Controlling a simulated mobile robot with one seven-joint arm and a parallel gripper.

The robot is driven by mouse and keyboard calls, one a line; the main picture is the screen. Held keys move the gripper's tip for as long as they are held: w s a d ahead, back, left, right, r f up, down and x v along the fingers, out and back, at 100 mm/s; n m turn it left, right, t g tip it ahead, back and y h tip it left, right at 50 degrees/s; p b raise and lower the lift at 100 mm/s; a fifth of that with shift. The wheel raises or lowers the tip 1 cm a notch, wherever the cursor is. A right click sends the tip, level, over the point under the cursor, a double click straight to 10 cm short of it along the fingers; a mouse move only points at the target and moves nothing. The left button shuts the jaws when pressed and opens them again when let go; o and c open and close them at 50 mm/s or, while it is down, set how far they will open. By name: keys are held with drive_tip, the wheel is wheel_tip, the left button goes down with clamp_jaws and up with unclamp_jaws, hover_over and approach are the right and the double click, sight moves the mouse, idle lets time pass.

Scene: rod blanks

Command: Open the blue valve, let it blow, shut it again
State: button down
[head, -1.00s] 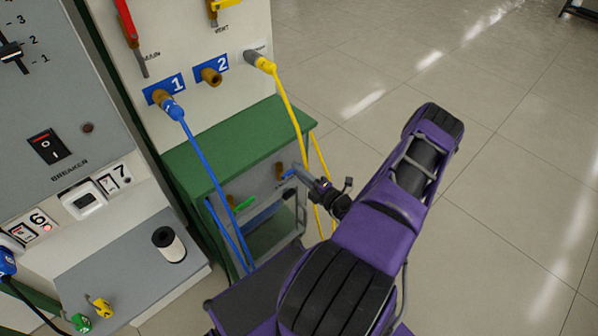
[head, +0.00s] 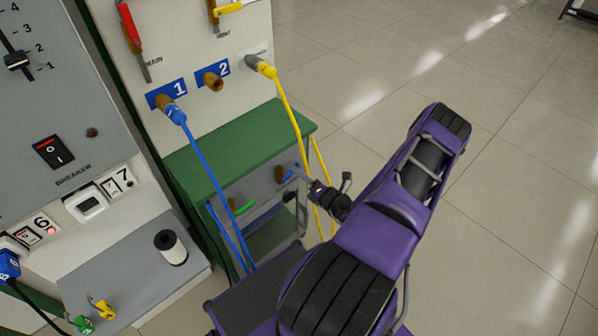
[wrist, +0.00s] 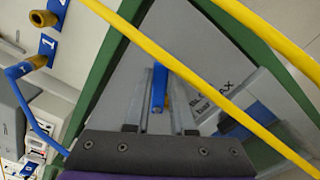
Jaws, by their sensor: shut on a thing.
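The blue valve has a blue lever (wrist: 159,86) on a brass body, on the grey front panel of the green-topped bench. In the head view its blue lever (head: 291,173) shows as a small patch left of my gripper (head: 303,175). In the wrist view my gripper (wrist: 158,112) has a finger on each side of the lever and is shut on it. The lever points along the fingers in that view. The brass body is partly hidden behind it.
A yellow hose (head: 291,115) hangs close to my gripper and crosses the wrist view in front of the panel. A blue hose (head: 215,185) runs from port 1. A green-handled valve (head: 244,208) is to the left. Open floor lies right.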

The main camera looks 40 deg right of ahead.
drive_tip(key=n, duration=0.1)
drive_tip(key=r+n, duration=0.1)
drive_tip(key=n, duration=0.1)
drive_tip(key=shift+a+p, duration=0.3)
drive_tip(key=shift+a, duration=0.05)
drive_tip(key=n, duration=0.1)
drive_tip(key=a+r+n+p, duration=0.1)
drive_tip(key=n, duration=0.1)
drive_tip(key=shift+s+n, duration=0.1)
drive_tip(key=shift+n, duration=0.2)
drive_tip(key=shift+s+a+r+n+p, duration=0.1)
drive_tip(key=shift+a+n+p, duration=0.3)
drive_tip(key=shift+n, duration=1)
drive_tip(key=shift+a+n+p, duration=0.1)
drive_tip(key=shift+a+n, duration=0.6)
drive_tip(key=shift+n, duration=0.7)
drive_tip(key=c, duration=0.8)
unclamp_jaws()
drive_tip(key=shift+o, duration=0.2)
drive_tip(key=shift+s, duration=0.1)
